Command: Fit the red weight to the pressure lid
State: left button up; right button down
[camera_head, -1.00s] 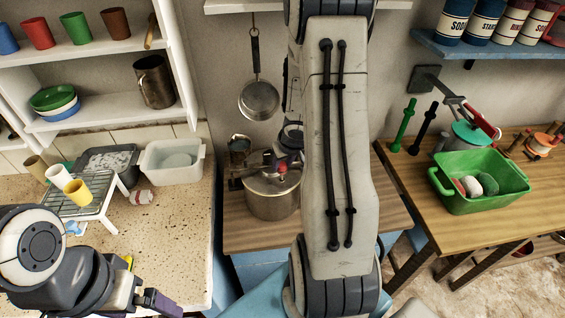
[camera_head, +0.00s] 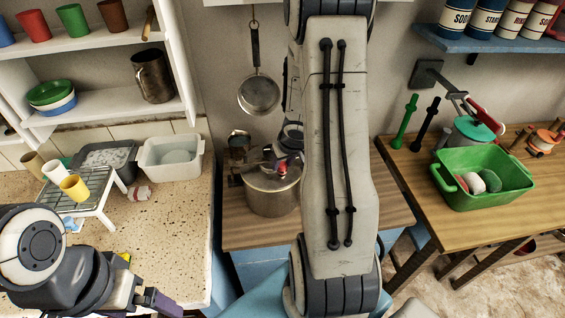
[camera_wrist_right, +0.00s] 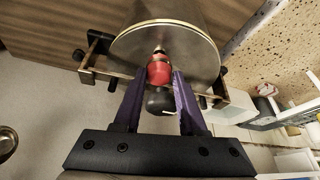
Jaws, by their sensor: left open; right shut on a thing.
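The pressure lid (camera_wrist_right: 187,52) sits on the steel pot (camera_head: 270,200), and its round edge and small central post show in the right wrist view. The red weight (camera_wrist_right: 158,72), with a black lower part, is between the purple fingers of my right gripper (camera_wrist_right: 159,78), which is shut on it. The weight is at the post at the lid's middle; whether it is seated cannot be told. The red weight also shows over the pot in the head view (camera_head: 282,167), partly hidden by my right arm. My left gripper (camera_head: 160,302) is open and empty at the bottom left.
The pot stands on a low wooden counter (camera_head: 245,236). A dish rack (camera_head: 100,200) with cups and a white basin (camera_head: 172,160) stand on the speckled worktop at left. A green tub (camera_head: 485,190) is on the right table. A pan (camera_head: 258,95) hangs on the wall.

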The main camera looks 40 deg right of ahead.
jog(key=shift+f+b, duration=0.35)
jog(key=shift+f, duration=0.15)
dwell(1.1)
jog(key=shift+c, duration=1.9)
grip_release()
notch_tip(320, 180, up, 7)
jog(key=p, duration=0.7)
jog(key=shift+p, duration=0.3)
